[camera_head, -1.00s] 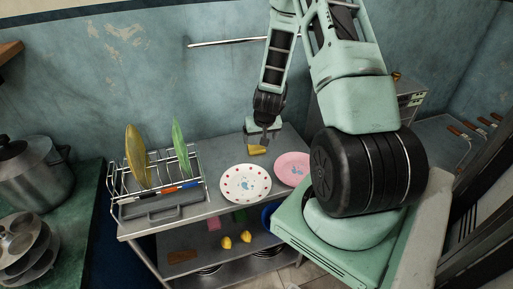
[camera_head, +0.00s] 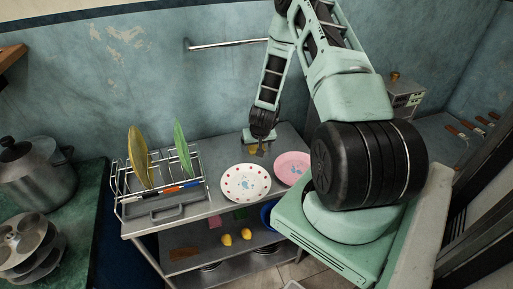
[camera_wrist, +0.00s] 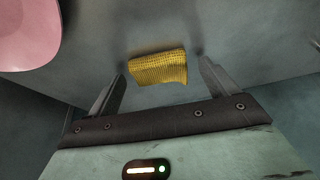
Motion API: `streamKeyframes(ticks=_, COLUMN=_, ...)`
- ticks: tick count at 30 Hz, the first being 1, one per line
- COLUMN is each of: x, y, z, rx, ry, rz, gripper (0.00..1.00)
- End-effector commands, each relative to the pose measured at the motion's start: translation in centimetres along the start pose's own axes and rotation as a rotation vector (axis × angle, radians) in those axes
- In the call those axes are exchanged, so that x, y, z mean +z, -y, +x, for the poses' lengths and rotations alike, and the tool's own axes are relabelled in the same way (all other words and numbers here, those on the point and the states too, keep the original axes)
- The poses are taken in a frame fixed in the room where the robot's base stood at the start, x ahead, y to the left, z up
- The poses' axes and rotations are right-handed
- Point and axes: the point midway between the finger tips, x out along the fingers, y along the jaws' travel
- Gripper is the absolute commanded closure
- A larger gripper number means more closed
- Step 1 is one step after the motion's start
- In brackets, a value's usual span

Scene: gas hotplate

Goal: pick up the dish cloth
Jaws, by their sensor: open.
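The dish cloth (camera_wrist: 158,69) is a small yellow ribbed piece lying on the grey metal tabletop (camera_wrist: 190,28). In the wrist view it lies just beyond and between the two fingertips of my gripper (camera_wrist: 161,72), which is open and empty. In the head view my gripper (camera_head: 261,150) hangs down over the back of the table, and a little of the yellow cloth shows behind it, mostly hidden. I cannot tell the exact height of the fingertips above the tabletop.
A white dotted plate (camera_head: 246,183) and a pink plate (camera_head: 291,168) lie in front of the gripper. A wire dish rack (camera_head: 160,185) with upright plates stands at the left. The blue wall (camera_head: 110,60) with a metal rail (camera_head: 225,44) is behind.

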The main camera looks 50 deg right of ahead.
Motion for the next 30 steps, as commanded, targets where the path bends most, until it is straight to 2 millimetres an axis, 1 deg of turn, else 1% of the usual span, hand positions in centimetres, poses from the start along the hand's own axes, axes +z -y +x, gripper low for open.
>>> streamKeyframes(ticks=1, x=0.0, y=0.0, z=0.0, rx=0.0, ry=0.0, rz=0.0, gripper=0.15)
streamKeyframes(ticks=2, x=0.0, y=0.0, z=0.0, rx=0.0, ry=0.0, rz=0.0, gripper=0.17)
streamKeyframes(ticks=3, x=0.0, y=0.0, z=0.0, rx=0.0, ry=0.0, rz=0.0, gripper=0.28)
streamKeyframes(ticks=5, x=0.0, y=0.0, z=0.0, rx=0.0, ry=0.0, rz=0.0, gripper=0.45)
streamKeyframes(ticks=6, x=0.0, y=0.0, z=0.0, rx=0.0, ry=0.001, rz=0.0, gripper=0.56)
streamKeyframes(ticks=7, x=0.0, y=0.0, z=0.0, rx=0.0, ry=0.001, rz=0.0, gripper=0.62)
streamKeyframes(ticks=18, x=0.0, y=0.0, z=-0.1, rx=0.0, ry=0.0, rz=0.0, gripper=0.63)
streamKeyframes(ticks=22, x=-0.2, y=0.0, z=-0.5, rx=0.0, ry=0.0, rz=-0.001, gripper=0.63)
streamKeyframes(ticks=26, x=-0.7, y=0.0, z=-1.5, rx=0.001, ry=-0.003, rz=-0.001, gripper=0.63)
streamKeyframes(ticks=30, x=-1.6, y=0.0, z=-3.4, rx=0.001, ry=-0.005, rz=-0.003, gripper=0.63)
